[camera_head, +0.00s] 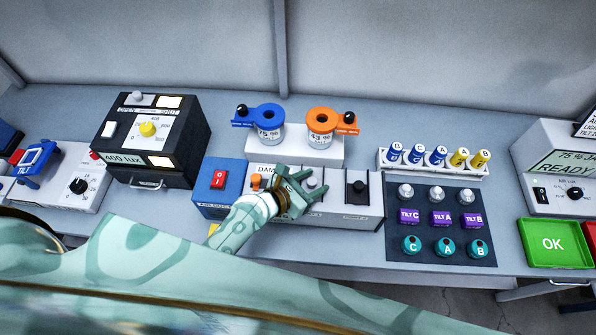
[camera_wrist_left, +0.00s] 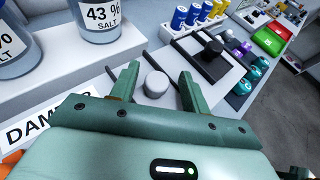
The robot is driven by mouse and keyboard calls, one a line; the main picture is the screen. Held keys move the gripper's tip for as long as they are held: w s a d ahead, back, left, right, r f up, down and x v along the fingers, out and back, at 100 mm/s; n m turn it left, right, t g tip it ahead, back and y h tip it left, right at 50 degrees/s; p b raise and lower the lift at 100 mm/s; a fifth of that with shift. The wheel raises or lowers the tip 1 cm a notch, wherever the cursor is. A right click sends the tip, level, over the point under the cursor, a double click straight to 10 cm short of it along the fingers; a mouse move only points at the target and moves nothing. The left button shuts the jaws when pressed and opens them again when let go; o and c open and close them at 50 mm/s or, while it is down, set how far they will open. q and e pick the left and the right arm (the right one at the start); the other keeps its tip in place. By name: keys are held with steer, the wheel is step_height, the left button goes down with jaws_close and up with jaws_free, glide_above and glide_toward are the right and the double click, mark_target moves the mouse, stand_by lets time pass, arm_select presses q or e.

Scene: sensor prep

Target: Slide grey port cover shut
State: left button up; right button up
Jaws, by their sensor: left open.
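The grey port cover shows as a round grey knob (camera_head: 314,181) on top of the white box (camera_head: 347,212) labelled "DAM...", between an orange knob and a black one. In the left wrist view the grey knob (camera_wrist_left: 156,84) stands between my two fingertips. My left gripper (camera_head: 307,184) is open, with one finger on each side of the knob. A gap shows on both sides, so it does not appear gripped. The plate and opening under the knob are mostly hidden by the fingers. My right gripper is not in view.
An orange knob (camera_head: 256,181) and a black knob (camera_head: 360,186) flank the grey one. A blue switch box (camera_head: 217,182) adjoins at left. Behind, a white stand (camera_head: 285,150) holds two salt jars. A dark mat (camera_head: 440,250) with small parts lies at right.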

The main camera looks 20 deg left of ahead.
arm_select(q)
steer(key=shift+s+a+r, duration=0.15)
steer(key=shift+s+a, duration=0.05)
steer(key=shift+s, duration=0.05)
steer(key=p+v, duration=0.1)
steer(key=v, duration=1.4)
steer(key=shift+s, duration=0.35)
steer(key=shift+a+r, duration=0.1)
steer(key=shift+a, duration=0.05)
